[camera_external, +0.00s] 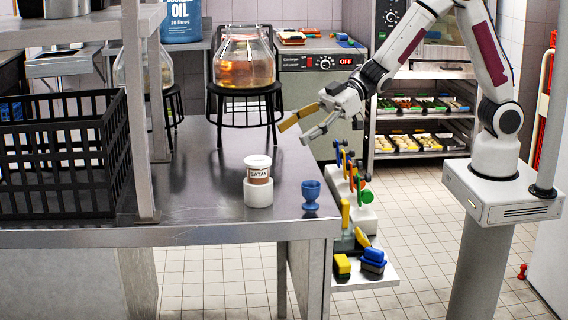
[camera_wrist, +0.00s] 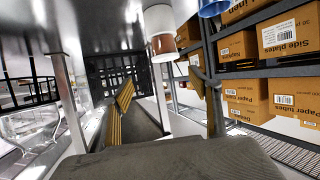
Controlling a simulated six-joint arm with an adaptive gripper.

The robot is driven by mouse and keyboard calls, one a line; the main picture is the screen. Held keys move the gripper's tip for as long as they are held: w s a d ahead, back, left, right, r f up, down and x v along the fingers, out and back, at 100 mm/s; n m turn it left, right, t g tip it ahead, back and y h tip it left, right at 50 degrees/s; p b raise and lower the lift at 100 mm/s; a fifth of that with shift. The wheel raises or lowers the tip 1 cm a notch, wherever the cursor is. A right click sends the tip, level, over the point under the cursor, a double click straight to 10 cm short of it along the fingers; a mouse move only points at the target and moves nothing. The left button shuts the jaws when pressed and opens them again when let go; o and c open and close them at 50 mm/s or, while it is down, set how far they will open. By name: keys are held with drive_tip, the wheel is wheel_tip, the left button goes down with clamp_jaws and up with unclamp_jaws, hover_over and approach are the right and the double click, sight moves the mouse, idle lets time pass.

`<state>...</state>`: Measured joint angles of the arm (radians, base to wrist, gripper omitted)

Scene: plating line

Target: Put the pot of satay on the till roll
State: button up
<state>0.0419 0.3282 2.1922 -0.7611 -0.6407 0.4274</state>
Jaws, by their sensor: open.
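The pot of satay (camera_external: 258,170), a small brown pot with a white lid and a SATAY label, stands upright on top of the white till roll (camera_external: 258,193) near the front of the steel counter. In the wrist view the scene looks upside down; the pot (camera_wrist: 163,44) shows near the top, with the white roll (camera_wrist: 157,18) above it in the picture. My gripper (camera_external: 295,134) is open and empty, above the counter's right edge, up and to the right of the pot and apart from it. Its yellow-padded finger shows clearly.
A blue egg cup (camera_external: 311,195) stands close right of the roll. A glass jar (camera_external: 244,60) on a black stand (camera_external: 246,92) is behind. A black crate (camera_external: 60,155) and a shelf post (camera_external: 139,110) are left. Colourful items on a rack (camera_external: 362,215) sit beyond the right edge.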

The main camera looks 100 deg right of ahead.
drive_tip(key=s+d+r+m+g+h, duration=0.1)
drive_tip(key=s+d+r+m+h, duration=0.15)
drive_tip(key=s+d+r, duration=0.35)
drive_tip(key=s+d+r+m+g+h, duration=0.15)
drive_tip(key=s+d+h, duration=0.3)
drive_tip(key=s, duration=0.45)
drive_tip(key=s+a+f+m+g+y, duration=0.1)
drive_tip(key=s+g, duration=0.3)
drive_tip(key=s, duration=2)
drive_tip(key=shift+a+f+y, duration=0.3)
drive_tip(key=shift+a+f, duration=0.25)
